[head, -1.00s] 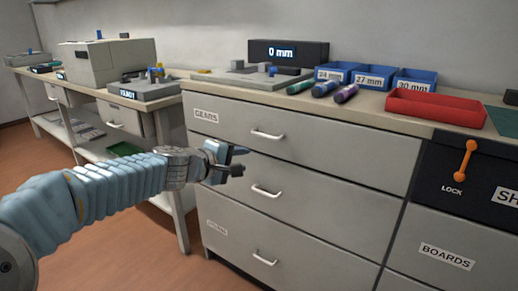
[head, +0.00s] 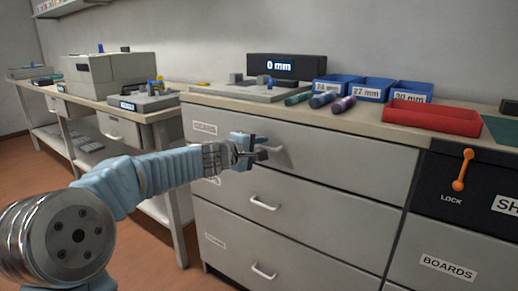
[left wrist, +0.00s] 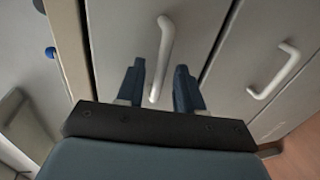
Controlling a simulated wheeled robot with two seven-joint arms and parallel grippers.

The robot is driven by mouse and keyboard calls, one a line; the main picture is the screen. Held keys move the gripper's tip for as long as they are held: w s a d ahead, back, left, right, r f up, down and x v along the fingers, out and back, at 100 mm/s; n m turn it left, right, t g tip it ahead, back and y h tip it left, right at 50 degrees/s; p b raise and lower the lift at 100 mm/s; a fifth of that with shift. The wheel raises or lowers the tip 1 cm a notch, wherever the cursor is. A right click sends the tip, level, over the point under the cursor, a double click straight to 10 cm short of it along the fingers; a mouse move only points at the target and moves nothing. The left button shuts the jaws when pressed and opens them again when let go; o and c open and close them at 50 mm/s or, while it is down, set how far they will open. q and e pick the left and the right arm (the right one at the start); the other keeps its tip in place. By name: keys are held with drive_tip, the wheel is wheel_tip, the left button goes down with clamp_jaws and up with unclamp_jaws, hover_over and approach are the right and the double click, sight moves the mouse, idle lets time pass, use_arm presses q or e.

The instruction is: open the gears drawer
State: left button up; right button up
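The gears drawer (head: 340,152) is the top drawer of the grey cabinet, and its front looks flush and closed. Its label (head: 205,128) is at the upper left but too blurred to read well now. Its white handle (head: 281,149) is partly hidden behind my left gripper (head: 260,148). In the left wrist view the handle (left wrist: 163,50) runs between the two dark fingers of my left gripper (left wrist: 160,84). The fingers stand apart on either side of it, with gaps showing. My right gripper is not in view.
Two more drawers with white handles (head: 264,203) lie below. The countertop holds a red tray (head: 432,118), blue bins (head: 366,87), several cartridges (head: 325,100) and a 0 mm display (head: 287,67). A black panel with an orange lock lever (head: 463,170) is at the right.

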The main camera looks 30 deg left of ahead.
use_arm(q)
drive_tip(key=shift+w, duration=0.1)
clamp_jaws()
drive_tip(key=shift+f, duration=0.1)
idle(0.3)
